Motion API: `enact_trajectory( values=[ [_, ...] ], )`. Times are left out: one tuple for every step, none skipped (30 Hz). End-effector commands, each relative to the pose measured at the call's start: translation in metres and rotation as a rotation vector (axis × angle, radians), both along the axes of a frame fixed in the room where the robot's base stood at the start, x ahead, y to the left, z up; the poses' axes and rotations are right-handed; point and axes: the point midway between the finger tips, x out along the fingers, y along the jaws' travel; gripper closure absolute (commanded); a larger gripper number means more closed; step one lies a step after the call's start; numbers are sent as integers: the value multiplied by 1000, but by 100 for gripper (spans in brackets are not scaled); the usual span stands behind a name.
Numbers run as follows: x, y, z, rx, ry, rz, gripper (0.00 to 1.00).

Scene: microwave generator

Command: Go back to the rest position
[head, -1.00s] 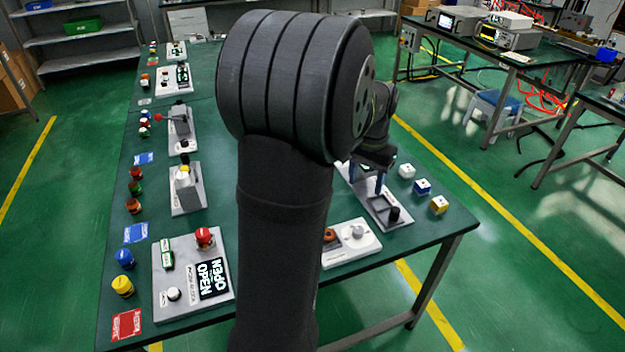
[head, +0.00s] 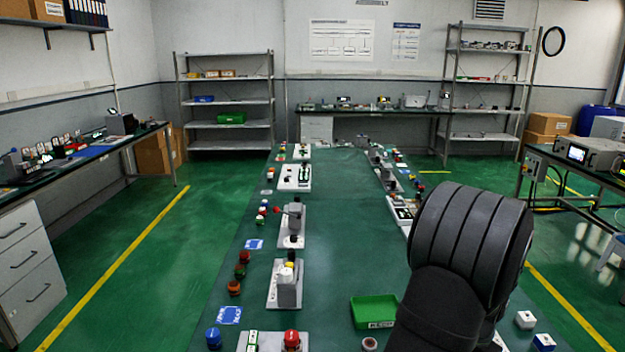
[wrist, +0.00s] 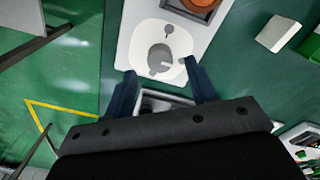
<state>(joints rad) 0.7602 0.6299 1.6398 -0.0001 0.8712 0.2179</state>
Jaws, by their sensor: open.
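My gripper (wrist: 160,72) shows in the wrist view, with its two dark blue fingers apart and nothing seen held between them. Beyond the fingertips is a white board (wrist: 140,14) with a round grey knob (wrist: 160,58) and an orange-brown round part (wrist: 200,6). I cannot tell whether the fingers touch the board. In the head view my arm covers the lower right, and the gripper is hidden or out of frame.
The long green table (head: 340,215) bears a left row of devices, including a grey one (head: 290,283). A green tray (head: 368,308) sits left of my arm. White (head: 525,319) and blue-white (head: 544,342) blocks lie at the right. The table's middle is mostly clear.

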Motion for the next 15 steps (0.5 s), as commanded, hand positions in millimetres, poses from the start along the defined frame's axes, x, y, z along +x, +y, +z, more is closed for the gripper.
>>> enact_trajectory(
  values=[
    [-1,1,-9,3,3,0,48],
    [0,1,-13,2,3,0,48],
    [0,0,-18,2,3,0,48],
    [-1,0,-21,2,3,0,48],
    [-1,1,-24,2,3,0,48],
    [0,0,-27,2,1,0,48],
    [0,0,-28,2,1,0,48],
    [0,0,-30,1,1,0,48],
    [0,0,-32,2,1,0,48],
    [0,0,-33,2,1,0,48],
    [0,0,-33,2,1,0,48],
    [0,0,-33,1,1,0,48],
    [0,0,-33,1,1,1,48],
    [0,0,-33,1,1,2,48],
    [0,0,-33,1,1,2,48]
  ],
)
